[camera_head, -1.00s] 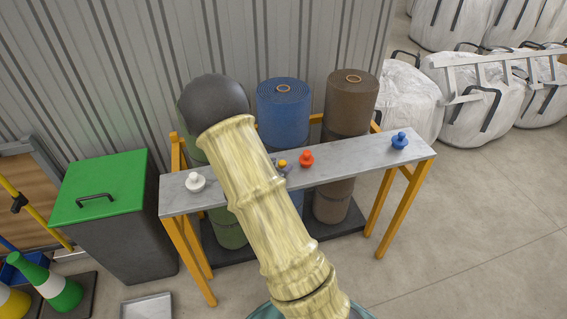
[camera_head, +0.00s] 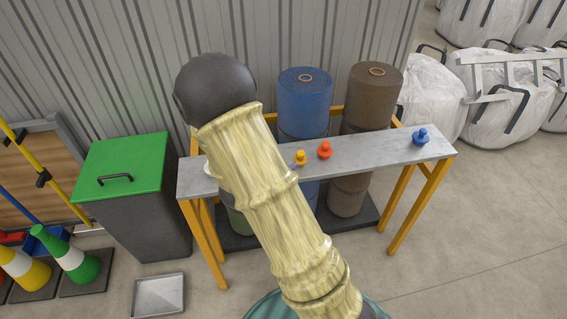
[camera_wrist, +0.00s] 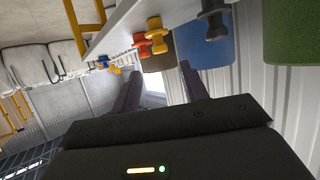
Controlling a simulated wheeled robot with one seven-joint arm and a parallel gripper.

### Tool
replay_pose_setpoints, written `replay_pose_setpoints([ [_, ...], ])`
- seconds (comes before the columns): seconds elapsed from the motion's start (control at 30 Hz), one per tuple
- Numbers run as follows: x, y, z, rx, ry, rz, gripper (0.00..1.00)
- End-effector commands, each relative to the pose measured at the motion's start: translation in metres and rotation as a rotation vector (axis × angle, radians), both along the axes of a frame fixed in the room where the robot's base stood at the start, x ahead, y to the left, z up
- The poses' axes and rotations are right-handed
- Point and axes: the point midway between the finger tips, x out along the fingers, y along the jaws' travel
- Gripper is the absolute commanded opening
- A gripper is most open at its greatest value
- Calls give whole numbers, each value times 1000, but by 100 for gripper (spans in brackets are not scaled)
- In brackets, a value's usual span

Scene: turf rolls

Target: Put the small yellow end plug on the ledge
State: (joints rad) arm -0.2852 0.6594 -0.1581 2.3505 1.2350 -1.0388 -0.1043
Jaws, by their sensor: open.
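The small yellow end plug (camera_head: 300,157) stands on the narrow grey ledge (camera_head: 365,147), just right of my arm in the head view. In the wrist view the yellow plug (camera_wrist: 155,36) is beyond my fingertips, near the ledge's edge (camera_wrist: 112,30), overlapping an orange-red plug (camera_wrist: 139,41). My gripper (camera_wrist: 160,70) is open, with nothing between its two fingers, and apart from the plug. My arm hides the gripper in the head view.
On the ledge, the orange-red plug (camera_head: 324,150) is close beside the yellow one; a blue plug (camera_head: 421,136) stands far right. A white plug (camera_head: 207,168) is mostly hidden. Blue (camera_head: 304,100) and brown (camera_head: 374,95) rolls stand behind.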

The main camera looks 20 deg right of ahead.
Motion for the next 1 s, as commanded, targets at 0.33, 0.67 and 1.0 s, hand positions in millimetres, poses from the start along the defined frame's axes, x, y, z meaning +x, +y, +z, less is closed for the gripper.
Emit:
replay_pose_setpoints([
  [0.33,12,25,1,180,45,165,44],
  [0.67,-27,103,22,493,335,645,44],
  [1.0,-139,113,44,495,794,928,44],
])
